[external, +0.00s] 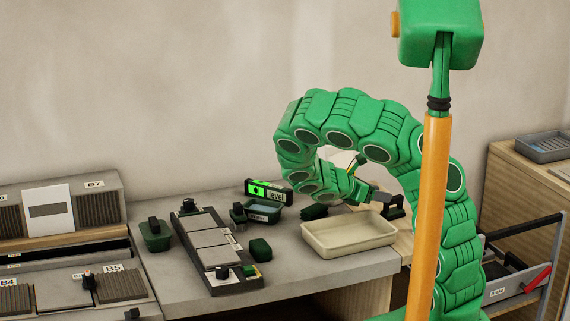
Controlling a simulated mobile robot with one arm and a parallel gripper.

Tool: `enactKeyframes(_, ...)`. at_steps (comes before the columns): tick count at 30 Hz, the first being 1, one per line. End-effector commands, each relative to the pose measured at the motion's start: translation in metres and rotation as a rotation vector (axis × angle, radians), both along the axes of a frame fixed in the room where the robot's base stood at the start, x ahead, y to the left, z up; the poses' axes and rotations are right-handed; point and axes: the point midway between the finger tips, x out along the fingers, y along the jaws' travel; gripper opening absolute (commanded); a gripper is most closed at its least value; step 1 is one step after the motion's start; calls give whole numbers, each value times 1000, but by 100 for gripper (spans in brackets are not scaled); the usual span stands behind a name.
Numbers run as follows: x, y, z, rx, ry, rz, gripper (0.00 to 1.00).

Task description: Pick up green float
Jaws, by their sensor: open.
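Several green things lie on the grey worktop, and I cannot tell for certain which is the green float. A green block-like piece with a black top (155,235) sits at the left of the worktop. A small dark green block (260,249) lies right of the tile frame, and another dark green piece (314,211) lies behind the cream tray. My gripper (393,207) is at the end of my curled green arm, near the tray's back right corner. It is open, apart from these green pieces, and its fingers are small and dark here.
The tile frame (212,246) holds grey tiles in a row. Behind it are a lit green level display (268,191) and a small container (263,214). The cream tray (348,239) is empty. Racks of tiles (60,212) stand at left.

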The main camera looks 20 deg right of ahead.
Motion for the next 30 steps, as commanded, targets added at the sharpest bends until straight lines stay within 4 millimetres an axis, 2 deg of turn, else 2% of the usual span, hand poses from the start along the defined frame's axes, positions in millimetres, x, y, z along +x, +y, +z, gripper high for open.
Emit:
enactKeyframes(13, 3, -31, -11, -2, 0, -4, 51)
enactKeyframes(22, 5, -63, -22, -2, -2, -5, 51)
enactKeyframes(30, 7, -71, -26, 0, -2, -2, 51)
